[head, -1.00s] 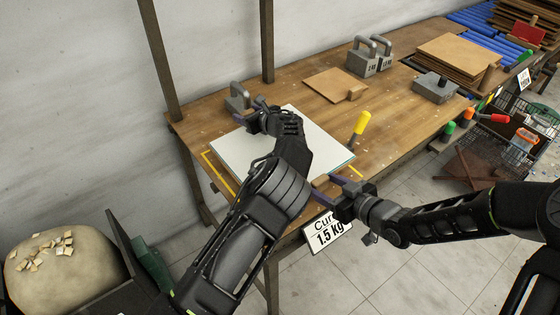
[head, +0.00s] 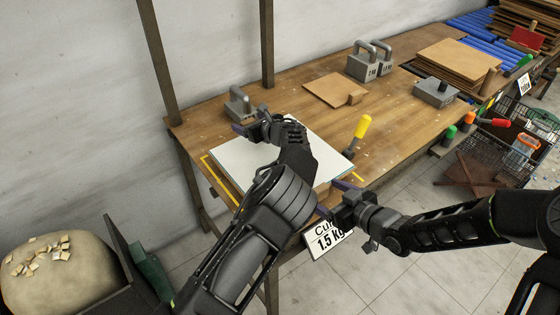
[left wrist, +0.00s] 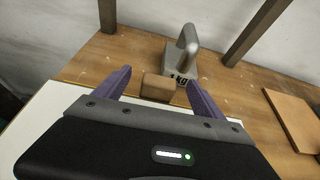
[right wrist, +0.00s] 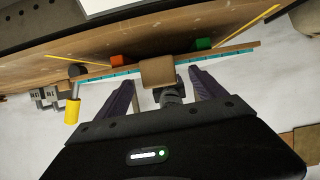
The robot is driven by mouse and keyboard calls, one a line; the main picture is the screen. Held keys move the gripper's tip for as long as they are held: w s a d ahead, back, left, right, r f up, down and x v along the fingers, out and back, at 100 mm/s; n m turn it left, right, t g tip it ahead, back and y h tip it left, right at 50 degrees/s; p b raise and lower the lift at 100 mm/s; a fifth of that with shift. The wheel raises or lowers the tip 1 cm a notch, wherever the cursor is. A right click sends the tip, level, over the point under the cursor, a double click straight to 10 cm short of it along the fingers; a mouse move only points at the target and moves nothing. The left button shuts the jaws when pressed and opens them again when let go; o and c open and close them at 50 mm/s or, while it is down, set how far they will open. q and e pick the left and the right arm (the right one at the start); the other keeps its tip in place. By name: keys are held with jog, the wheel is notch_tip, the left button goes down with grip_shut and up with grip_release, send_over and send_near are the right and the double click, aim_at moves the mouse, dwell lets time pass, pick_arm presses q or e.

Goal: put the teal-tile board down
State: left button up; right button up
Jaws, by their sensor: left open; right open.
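The teal-tile board (head: 245,160) lies on the wooden table, with a white sheet face up and a thin teal edge. Its teal edge also shows in the right wrist view (right wrist: 215,58). My left gripper (head: 250,119) is open at the board's far left side; in the left wrist view a brown block handle (left wrist: 158,87) sits between its spread fingers. My right gripper (head: 328,197) is open at the near edge; in the right wrist view another brown block (right wrist: 158,71) sits just ahead of its spread fingers. My left arm hides part of the board.
Yellow tape (head: 218,176) marks the table near the board. A grey weight (head: 239,103) stands close behind my left gripper, and a yellow-handled tool (head: 362,126) is by the right corner. A brown board (head: 330,88) and two weights (head: 362,65) are farther back.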

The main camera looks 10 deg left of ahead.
pick_arm(q)
notch_tip(320, 180, up, 4)
send_over(267, 146)
jog(key=shift+s, duration=0.1)
pick_arm(e)
jog(key=v, duration=1.2)
pick_arm(q)
jog(key=shift+r, duration=0.15)
pick_arm(e)
jog(key=shift+s, duration=0.1)
